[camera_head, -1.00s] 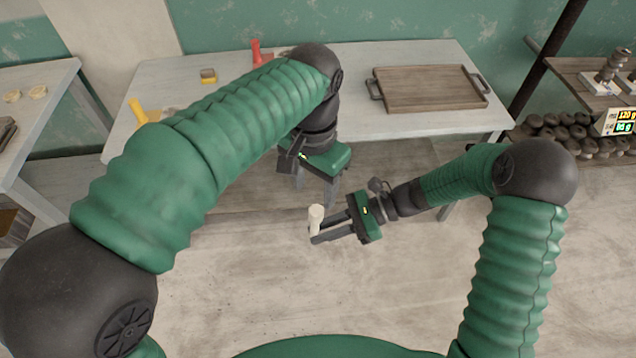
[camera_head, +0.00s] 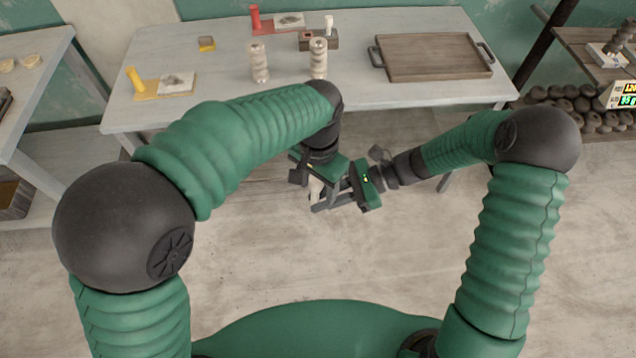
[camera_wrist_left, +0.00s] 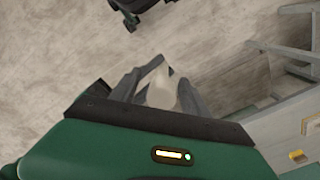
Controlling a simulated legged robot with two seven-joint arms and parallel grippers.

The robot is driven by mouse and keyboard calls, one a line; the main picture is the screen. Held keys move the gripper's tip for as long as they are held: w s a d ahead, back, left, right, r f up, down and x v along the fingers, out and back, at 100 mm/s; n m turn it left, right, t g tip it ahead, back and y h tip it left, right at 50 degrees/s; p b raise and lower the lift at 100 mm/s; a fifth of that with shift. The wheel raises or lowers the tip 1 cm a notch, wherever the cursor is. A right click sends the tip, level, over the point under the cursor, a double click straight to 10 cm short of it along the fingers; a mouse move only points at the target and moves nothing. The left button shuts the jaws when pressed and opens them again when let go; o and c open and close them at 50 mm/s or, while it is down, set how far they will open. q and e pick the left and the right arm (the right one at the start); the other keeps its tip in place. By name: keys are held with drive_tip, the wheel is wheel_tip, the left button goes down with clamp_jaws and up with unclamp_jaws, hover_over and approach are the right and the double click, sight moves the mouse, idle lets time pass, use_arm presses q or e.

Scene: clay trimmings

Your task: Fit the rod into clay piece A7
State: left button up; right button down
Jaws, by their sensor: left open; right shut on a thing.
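My right gripper (camera_head: 338,200) is shut on a pale cylinder (camera_head: 315,187), held over the open floor in front of the table. My left gripper (camera_head: 314,186) is open and has come down at this cylinder. In the left wrist view the pale cylinder (camera_wrist_left: 162,90) shows between the open fingers of my left gripper (camera_wrist_left: 158,88); I cannot tell whether they touch it. Two lumpy, ringed pale pieces (camera_head: 258,62) (camera_head: 318,58) stand upright on the table. A small white peg (camera_head: 329,25) stands at a wooden block (camera_head: 320,42). No A7 label is readable.
A shelf with dark lumps (camera_head: 570,130) stands right. Floor around both grippers is clear.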

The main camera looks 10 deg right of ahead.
use_arm(q)
clamp_jaws()
use_arm(e)
drive_tip(key=c, duration=1.3)
unclamp_jaws()
